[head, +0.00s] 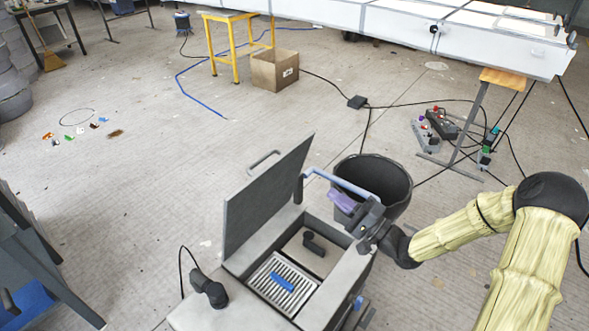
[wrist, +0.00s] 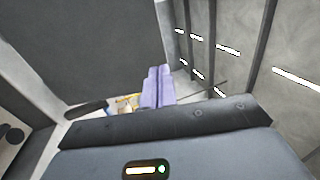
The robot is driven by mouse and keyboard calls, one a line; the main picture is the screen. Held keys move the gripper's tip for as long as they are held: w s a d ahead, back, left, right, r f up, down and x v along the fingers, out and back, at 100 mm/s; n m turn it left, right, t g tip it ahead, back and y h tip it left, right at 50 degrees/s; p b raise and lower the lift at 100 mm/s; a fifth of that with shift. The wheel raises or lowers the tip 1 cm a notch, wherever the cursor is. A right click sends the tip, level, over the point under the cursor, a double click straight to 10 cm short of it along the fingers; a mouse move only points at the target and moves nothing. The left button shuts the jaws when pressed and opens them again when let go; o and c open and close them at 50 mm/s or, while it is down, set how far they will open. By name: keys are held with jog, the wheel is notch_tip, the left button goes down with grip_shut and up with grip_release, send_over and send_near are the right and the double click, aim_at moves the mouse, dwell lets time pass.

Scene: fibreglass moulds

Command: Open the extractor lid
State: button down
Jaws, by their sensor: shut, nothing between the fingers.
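The extractor (head: 212,298) is a grey box at the bottom centre of the head view. Its lid (head: 262,205) stands raised along the left side, steep and leaning right at the top, with a bar handle (head: 263,160) on its outer face. The box's inside is exposed, with a slotted tray (head: 268,292), a blue piece and a dark fitting. My gripper (head: 342,202), with purple fingers, is above the box's back right, right of the lid and apart from it. In the wrist view its fingers (wrist: 156,87) are together and empty.
A black bucket (head: 396,180) stands just behind my gripper. A cardboard box (head: 274,70) and yellow stool (head: 222,50) are farther back. Cables and power boxes (head: 440,124) lie at the right. The floor left of the extractor is mostly clear.

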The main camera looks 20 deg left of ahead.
aim_at(285, 157)
jog(key=b+x, duration=0.2)
jog(key=x, duration=1.2)
